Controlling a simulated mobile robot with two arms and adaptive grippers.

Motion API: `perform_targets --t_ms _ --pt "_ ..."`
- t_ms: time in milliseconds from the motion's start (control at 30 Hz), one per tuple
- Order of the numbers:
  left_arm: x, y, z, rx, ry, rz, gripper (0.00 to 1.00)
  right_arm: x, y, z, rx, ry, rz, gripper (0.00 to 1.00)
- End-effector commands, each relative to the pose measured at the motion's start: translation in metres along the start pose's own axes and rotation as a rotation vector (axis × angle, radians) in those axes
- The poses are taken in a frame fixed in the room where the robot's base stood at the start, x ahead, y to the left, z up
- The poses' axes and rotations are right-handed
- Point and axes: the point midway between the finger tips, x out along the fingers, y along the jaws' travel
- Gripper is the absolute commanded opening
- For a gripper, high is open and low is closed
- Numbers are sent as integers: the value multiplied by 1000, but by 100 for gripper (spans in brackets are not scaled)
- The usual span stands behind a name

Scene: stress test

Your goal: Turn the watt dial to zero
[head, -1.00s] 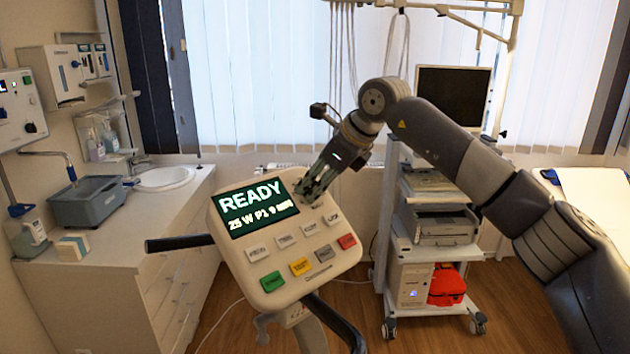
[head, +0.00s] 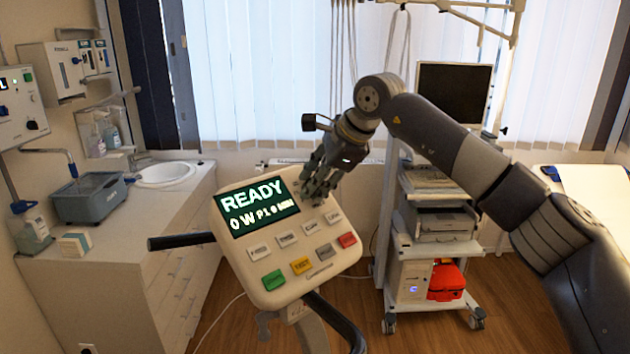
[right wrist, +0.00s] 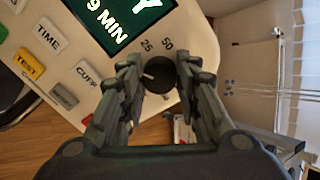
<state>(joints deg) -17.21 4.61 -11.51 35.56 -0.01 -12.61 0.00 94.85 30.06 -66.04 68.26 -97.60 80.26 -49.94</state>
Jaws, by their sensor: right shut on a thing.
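The ergometer console (head: 235,262) is a cream panel with a dark green screen (head: 258,204) that reads READY and 0 W. In the right wrist view, the watt dial (right wrist: 158,76) is a small black knob with a white pointer mark toward the left of the picture. The printed numbers 25 and 50 show beside it. My right gripper (head: 314,194) is at the console's upper right. Its two fingers (right wrist: 158,72) are shut on the dial, one on each side. In the head view the gripper hides the dial. My left gripper is out of view.
Labelled buttons, including green, yellow and red ones, fill the console's lower part. A black handlebar (head: 180,241) sticks out at left. A white equipment trolley (head: 400,235) stands close behind at right, and a cabinet with a sink (head: 165,174) is at left.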

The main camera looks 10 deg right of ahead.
Motion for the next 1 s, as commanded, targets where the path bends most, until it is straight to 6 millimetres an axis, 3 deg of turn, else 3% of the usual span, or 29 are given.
perform_targets --t_ms 367,400,467,833,1000 --pt "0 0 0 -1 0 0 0 0 0 0 -5 1 0 6" --pt "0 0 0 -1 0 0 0 0 0 0 -5 1 0 37" --pt "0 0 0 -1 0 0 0 0 0 0 -5 1 0 51" --pt "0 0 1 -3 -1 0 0 -2 0 0 -4 0 -1 51" --pt "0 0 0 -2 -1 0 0 -23 -1 0 -5 -1 -4 51"
